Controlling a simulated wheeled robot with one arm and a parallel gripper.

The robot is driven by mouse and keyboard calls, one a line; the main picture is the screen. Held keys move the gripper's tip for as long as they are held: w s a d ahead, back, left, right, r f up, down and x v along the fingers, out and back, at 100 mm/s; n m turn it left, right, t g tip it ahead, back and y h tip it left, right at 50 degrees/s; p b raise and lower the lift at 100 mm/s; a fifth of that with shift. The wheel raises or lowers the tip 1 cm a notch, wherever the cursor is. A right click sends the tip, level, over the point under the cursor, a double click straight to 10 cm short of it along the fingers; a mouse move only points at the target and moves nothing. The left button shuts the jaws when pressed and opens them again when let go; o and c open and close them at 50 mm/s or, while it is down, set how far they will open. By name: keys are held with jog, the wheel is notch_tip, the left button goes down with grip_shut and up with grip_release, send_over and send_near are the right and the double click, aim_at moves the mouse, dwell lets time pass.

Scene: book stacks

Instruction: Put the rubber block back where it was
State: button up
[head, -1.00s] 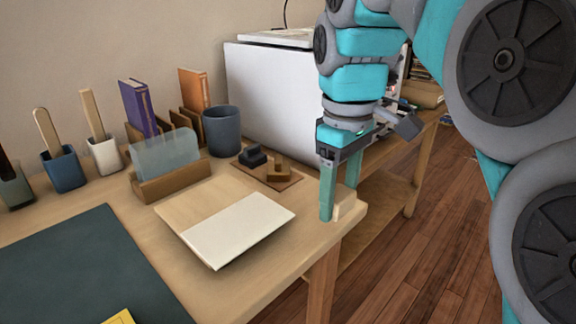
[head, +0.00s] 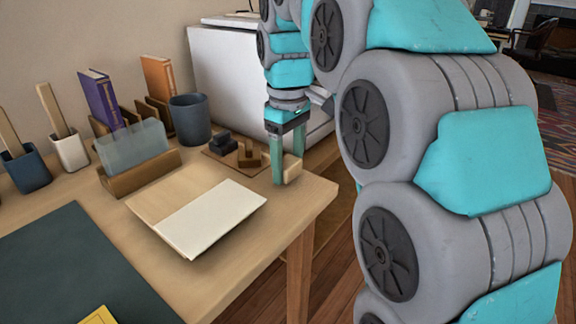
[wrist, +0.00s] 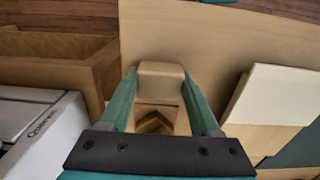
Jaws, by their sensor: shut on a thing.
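My gripper (head: 286,174) points down over the right back corner of the wooden table. It is shut on a pale beige block (head: 293,168), which I take to be the rubber block. The block also shows between the fingertips in the wrist view (wrist: 160,76). Whether it touches the tabletop I cannot tell. Just left of the gripper, a small brown board (head: 222,158) holds a dark grey block (head: 222,144) and a brown wooden piece (head: 251,155). In the wrist view a wooden piece with a V-shaped notch (wrist: 153,122) shows between the fingers, partly hidden.
A cream folder or pad (head: 212,217) lies in front of the gripper. A blue-grey cup (head: 190,119), a purple book (head: 101,99), an orange book (head: 158,78) and a clear panel in a wooden holder (head: 134,146) stand to the left. A white boxy machine (head: 235,75) stands behind.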

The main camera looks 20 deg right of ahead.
aim_at(288, 161)
jog(key=shift+f, duration=0.55)
jog(key=o, duration=1.3)
jog(key=shift+f, duration=0.15)
jog(key=shift+r+p, duration=0.5)
jog(key=shift+r, duration=3.45)
